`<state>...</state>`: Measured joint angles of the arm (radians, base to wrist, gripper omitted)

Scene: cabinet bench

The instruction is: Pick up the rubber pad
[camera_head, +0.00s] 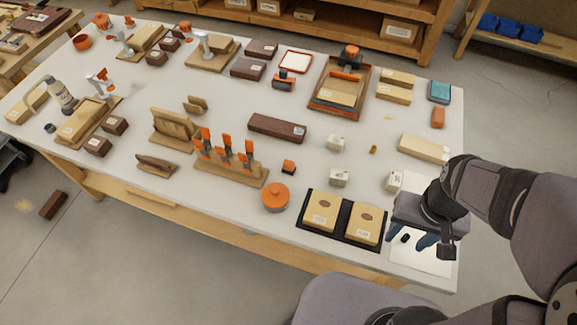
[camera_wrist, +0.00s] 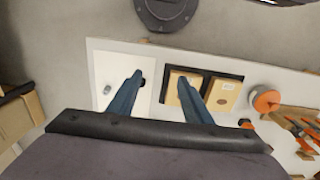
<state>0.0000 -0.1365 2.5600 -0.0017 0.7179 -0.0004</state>
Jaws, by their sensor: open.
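A small black piece (camera_head: 405,238), which I take to be the rubber pad, lies on a white sheet (camera_head: 410,268) at the table's near right corner. In the wrist view a dark spot (camera_wrist: 144,82) shows beside the left fingertip, partly hidden by it; it looks like the same piece. My gripper (camera_head: 410,237) is open, with its two blue fingers spread above the sheet and apart from each other. The wrist view shows the empty gap between the fingers (camera_wrist: 160,80). I cannot tell the exact height of the fingertips above the piece.
A black tray (camera_head: 342,226) with two tan blocks stands just left of the sheet. An orange round pot (camera_head: 274,197) and clamps in a wooden stand (camera_head: 229,170) are farther left. A small grey item (camera_wrist: 107,89) lies on the sheet.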

